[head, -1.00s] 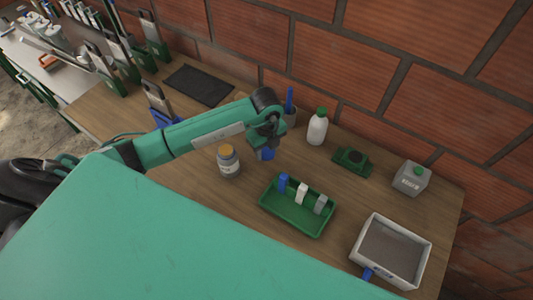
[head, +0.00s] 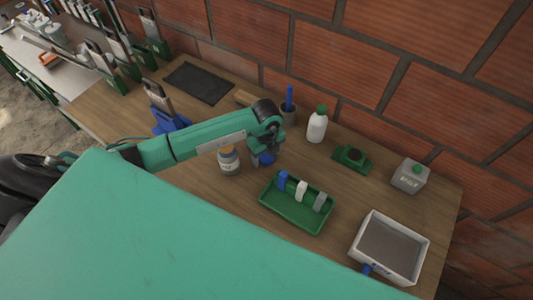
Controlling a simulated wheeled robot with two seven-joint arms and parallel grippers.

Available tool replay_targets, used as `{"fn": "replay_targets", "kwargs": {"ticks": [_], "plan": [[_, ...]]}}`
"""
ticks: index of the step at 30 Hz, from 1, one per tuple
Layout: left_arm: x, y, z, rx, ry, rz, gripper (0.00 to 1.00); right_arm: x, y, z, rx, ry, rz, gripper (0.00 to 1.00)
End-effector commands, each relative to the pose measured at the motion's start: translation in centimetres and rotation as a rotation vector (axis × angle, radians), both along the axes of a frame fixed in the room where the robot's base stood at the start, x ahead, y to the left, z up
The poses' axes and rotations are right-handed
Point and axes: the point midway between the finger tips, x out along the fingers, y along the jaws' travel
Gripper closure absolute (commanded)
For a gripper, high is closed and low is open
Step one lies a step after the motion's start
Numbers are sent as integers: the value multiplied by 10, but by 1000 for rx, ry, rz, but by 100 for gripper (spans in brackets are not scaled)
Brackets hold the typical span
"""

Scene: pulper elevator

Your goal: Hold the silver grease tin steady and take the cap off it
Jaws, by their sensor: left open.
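The silver grease tin (head: 229,164) stands upright on the wooden bench with an orange-brown cap (head: 227,149) on it. My left gripper (head: 262,160) points down just right of the tin, open. I see no clear contact with the tin; the gap between them is too small to judge. A blue patch shows at the gripper, and I cannot tell whether it is a finger or an object. My right gripper is not in view.
A green tray (head: 298,216) with several small items lies right of the gripper. Behind are a white bottle (head: 317,128), a pen cup (head: 288,116) and a green device (head: 351,158). A grey container (head: 410,177) and a white box (head: 425,252) stand at right. My teal body covers the front.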

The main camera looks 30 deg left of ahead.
Motion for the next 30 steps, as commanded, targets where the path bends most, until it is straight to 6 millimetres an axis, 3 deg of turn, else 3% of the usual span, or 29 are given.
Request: {"fn": "replay_targets", "kwargs": {"ticks": [5,8,21,30], "plan": [[0,0,4,0,0,0,34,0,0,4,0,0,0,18],[1,0,12,-1,-3,-1,34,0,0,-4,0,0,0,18],[1,0,101,0,-4,-1,34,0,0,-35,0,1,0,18],[0,0,123,0,0,1,34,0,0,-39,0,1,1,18]]}}
